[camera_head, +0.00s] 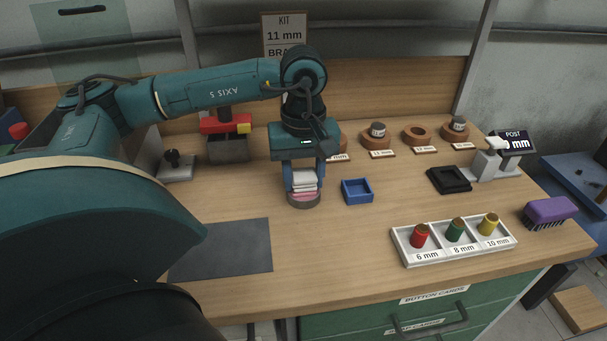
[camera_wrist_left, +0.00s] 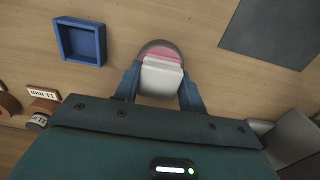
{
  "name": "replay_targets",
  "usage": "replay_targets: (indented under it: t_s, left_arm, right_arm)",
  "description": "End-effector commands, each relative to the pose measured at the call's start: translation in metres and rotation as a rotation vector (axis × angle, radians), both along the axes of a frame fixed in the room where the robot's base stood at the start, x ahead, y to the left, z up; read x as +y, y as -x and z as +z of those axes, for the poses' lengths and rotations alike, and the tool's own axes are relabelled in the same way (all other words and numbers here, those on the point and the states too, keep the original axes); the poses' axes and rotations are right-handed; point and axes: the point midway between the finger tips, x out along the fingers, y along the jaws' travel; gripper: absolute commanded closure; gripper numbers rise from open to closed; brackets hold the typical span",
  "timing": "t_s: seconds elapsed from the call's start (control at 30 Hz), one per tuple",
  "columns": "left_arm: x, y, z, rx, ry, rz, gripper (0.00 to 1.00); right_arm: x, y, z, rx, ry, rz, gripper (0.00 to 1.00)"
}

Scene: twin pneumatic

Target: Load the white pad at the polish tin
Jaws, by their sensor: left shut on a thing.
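My left gripper (camera_head: 304,187) is shut on the white pad (camera_head: 304,178), its blue fingers on either side of it. The pad is over the round polish tin (camera_head: 303,201), which has pink polish inside. In the left wrist view the white pad (camera_wrist_left: 161,77) sits between the gripper fingers (camera_wrist_left: 160,88) and covers part of the tin (camera_wrist_left: 158,49). The pad's lower edge is at the pink surface; I cannot tell for sure whether it touches. My right gripper is not in view.
A small blue tray (camera_head: 357,191) stands just right of the tin. A dark grey mat (camera_head: 222,249) lies at the front left. A white rack (camera_head: 455,241) with red, green and yellow plugs is at the front right, with a purple brush (camera_head: 550,211) beyond it.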

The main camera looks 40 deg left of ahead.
Motion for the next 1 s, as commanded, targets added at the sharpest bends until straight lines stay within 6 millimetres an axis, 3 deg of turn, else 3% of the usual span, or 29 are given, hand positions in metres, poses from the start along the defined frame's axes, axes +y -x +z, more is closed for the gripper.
replay_targets:
  t_s: [0.47, 1.0]
  left_arm:
    - [-0.001, 0.001, -0.001, 0.004, 0.0, -0.001, 0.78]
    - [0.0, 0.0, 0.04, 0.002, 0.001, -0.001, 0.78]
  right_arm:
    - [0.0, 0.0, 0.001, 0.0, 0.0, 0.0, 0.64]
    - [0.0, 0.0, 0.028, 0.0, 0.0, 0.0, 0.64]
